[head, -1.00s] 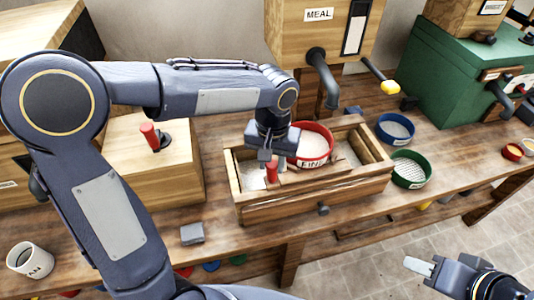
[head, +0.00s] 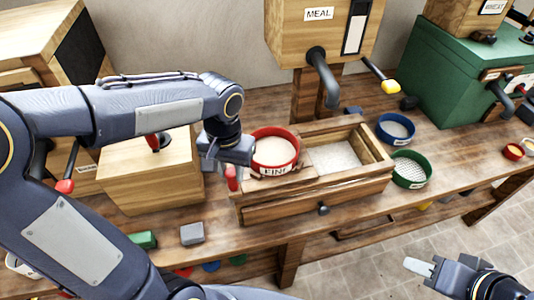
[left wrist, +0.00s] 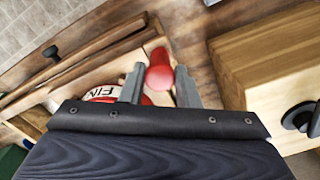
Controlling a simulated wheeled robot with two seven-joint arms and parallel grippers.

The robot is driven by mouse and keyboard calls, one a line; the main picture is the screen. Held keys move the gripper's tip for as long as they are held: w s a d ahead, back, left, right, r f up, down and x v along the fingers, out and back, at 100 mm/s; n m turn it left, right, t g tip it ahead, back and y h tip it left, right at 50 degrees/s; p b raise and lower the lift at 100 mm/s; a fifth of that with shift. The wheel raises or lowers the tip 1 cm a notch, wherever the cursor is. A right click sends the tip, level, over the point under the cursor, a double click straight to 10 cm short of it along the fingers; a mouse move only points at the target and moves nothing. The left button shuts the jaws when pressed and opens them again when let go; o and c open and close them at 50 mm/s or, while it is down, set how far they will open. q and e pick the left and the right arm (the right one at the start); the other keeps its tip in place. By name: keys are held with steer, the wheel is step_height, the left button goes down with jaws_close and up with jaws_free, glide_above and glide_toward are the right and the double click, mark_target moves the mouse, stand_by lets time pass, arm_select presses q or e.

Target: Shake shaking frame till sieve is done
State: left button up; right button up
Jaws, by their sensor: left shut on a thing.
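The red sieve (head: 273,150) labelled FINE sits at the left end of the wooden trough (head: 360,185) and holds pale meal. Its shaking frame ends at the left in an upright red handle (head: 232,180). My left gripper (head: 231,168) is shut on this handle. In the left wrist view the red handle (left wrist: 160,72) stands between the two grey fingers, with part of the red sieve (left wrist: 103,93) behind. White flour (head: 333,157) lies in the trough, right of the sieve. My right gripper (head: 418,267) is low at the right, away from the bench; its opening does not show clearly.
A MEAL hopper (head: 318,14) with a dark spout (head: 327,80) stands behind the trough. A blue sieve (head: 396,130) and a green sieve (head: 410,169) lie to its right. A wooden box (head: 150,180) stands left. A grey block (head: 192,234) lies near the front edge.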

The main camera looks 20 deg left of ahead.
arm_select(q)
steer(key=shift+w+d, duration=0.1)
steer(key=w+d, duration=0.1)
steer(key=d, duration=0.1)
steer(key=w+d, duration=0.2)
steer(key=d, duration=0.1)
steer(key=w+d+p, duration=0.1)
steer(key=w+d, duration=0.1)
steer(key=d, duration=0.1)
steer(key=shift+d, duration=0.1)
